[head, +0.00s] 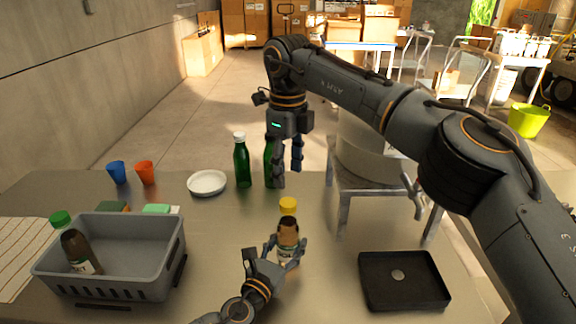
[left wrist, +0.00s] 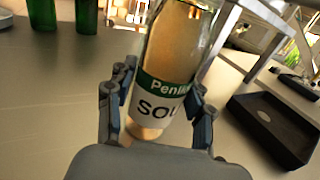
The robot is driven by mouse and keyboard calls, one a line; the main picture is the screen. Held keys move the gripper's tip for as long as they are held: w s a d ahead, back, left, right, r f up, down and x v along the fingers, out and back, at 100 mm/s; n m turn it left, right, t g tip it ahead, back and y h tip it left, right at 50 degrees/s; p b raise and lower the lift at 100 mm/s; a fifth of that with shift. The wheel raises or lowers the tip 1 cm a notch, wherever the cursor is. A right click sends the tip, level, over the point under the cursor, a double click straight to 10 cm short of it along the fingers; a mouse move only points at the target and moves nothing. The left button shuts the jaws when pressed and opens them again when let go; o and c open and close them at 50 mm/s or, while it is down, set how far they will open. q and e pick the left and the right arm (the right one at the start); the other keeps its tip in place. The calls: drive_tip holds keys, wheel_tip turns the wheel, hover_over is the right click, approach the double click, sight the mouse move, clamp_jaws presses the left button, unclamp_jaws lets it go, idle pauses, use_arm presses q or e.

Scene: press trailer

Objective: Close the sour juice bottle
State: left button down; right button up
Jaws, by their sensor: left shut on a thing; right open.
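The sour juice bottle (head: 288,235) stands upright on the table in the head view, tan-brown inside. My left gripper (head: 284,258) is shut around the bottle's body. In the left wrist view the bottle (left wrist: 170,65) is between the fingers, its green-and-white label partly reading "SOU"; its top is out of frame. My right gripper (head: 288,168) is open and empty, pointing down above and behind the bottle, in front of a green bottle.
Two green bottles (head: 241,162) and a white plate (head: 207,183) stand at the back. Blue (head: 117,172) and orange (head: 146,173) cups are at the back left. A grey crate (head: 150,262) holding a green-capped bottle is left. A black tray (head: 438,297) is right.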

sight(288, 202)
drive_tip(key=shift+r+n, duration=0.2)
drive_tip(key=shift+n, duration=0.6)
drive_tip(key=shift+f, duration=4.05)
drive_tip(key=shift+c, duration=0.2)
clamp_jaws()
drive_tip(key=shift+o, duration=1.1)
unclamp_jaws()
